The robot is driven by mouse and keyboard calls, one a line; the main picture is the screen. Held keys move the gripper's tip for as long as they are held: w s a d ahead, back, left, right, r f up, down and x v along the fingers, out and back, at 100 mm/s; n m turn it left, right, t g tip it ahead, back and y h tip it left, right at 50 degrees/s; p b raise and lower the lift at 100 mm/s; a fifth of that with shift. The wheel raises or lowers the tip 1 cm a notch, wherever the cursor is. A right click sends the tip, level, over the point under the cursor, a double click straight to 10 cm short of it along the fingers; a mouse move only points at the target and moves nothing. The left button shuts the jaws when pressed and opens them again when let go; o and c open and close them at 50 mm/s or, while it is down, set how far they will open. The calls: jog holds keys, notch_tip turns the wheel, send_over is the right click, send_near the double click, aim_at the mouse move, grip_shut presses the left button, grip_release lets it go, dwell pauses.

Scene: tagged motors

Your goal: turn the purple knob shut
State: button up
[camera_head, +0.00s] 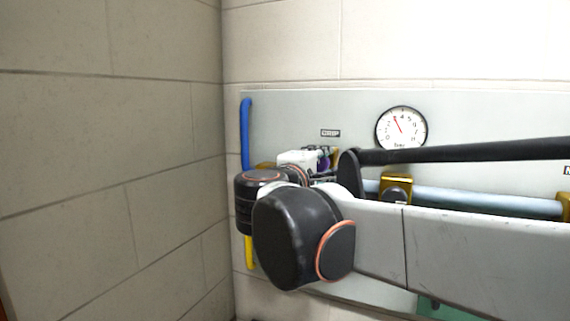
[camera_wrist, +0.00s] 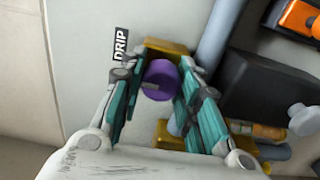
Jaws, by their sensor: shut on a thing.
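The purple knob (camera_wrist: 161,80) sits between the two fingers of my gripper (camera_wrist: 158,82) in the wrist view, with a brass-coloured fitting (camera_wrist: 165,48) behind it. A dark mark shows on the knob's face. The gripper is shut on the knob, with the fingers on its left and right sides. In the head view only a small part of the purple knob (camera_head: 325,158) shows beside my gripper, and my arm hides most of it. A "DRIP" label (camera_wrist: 121,44) is left of the knob in the wrist view and above it in the head view (camera_head: 330,133).
A grey panel (camera_head: 300,112) on the wall bears a round gauge (camera_head: 401,128), a grey-blue pipe (camera_head: 490,201) and a blue pipe (camera_head: 246,135). A bare wall (camera_head: 110,150) stands close on the left. A dark box (camera_wrist: 265,85) and orange part (camera_wrist: 302,18) lie right.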

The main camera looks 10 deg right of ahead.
jog(key=o, duration=1.1)
jog(key=shift+s+a, duration=0.1)
jog(key=v, duration=1.1)
jog(key=shift+s+a, duration=0.25)
jog(key=shift+s, duration=0.05)
